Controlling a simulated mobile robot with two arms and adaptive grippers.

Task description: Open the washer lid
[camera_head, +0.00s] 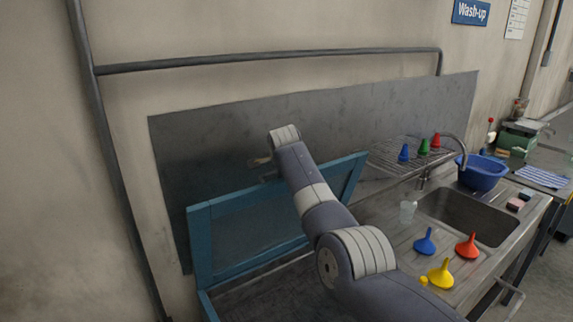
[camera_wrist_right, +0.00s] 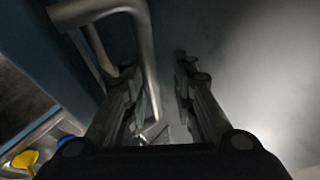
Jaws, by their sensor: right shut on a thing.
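The washer lid (camera_head: 202,250), a blue frame with a dark panel, stands raised and tilted up in front of the grey wall panel. The washer's blue-rimmed opening (camera_head: 208,306) shows below it, dark inside. My right arm reaches across the lid, and its wrist hides most of the right gripper in the head view. In the right wrist view, a bent metal handle (camera_wrist_right: 146,60) beside the blue lid edge (camera_wrist_right: 60,50) runs down between the fingers of my right gripper (camera_wrist_right: 168,110), which is shut on it. My left gripper is not in view.
To the right is a steel sink (camera_head: 468,218) with a blue basin (camera_head: 482,173). Blue, red and yellow funnels (camera_head: 440,274) stand on the drainer, near a clear cup (camera_head: 407,211). A wire rack (camera_head: 392,165) holds small coloured cones. A grey pipe (camera_head: 265,58) runs along the wall above.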

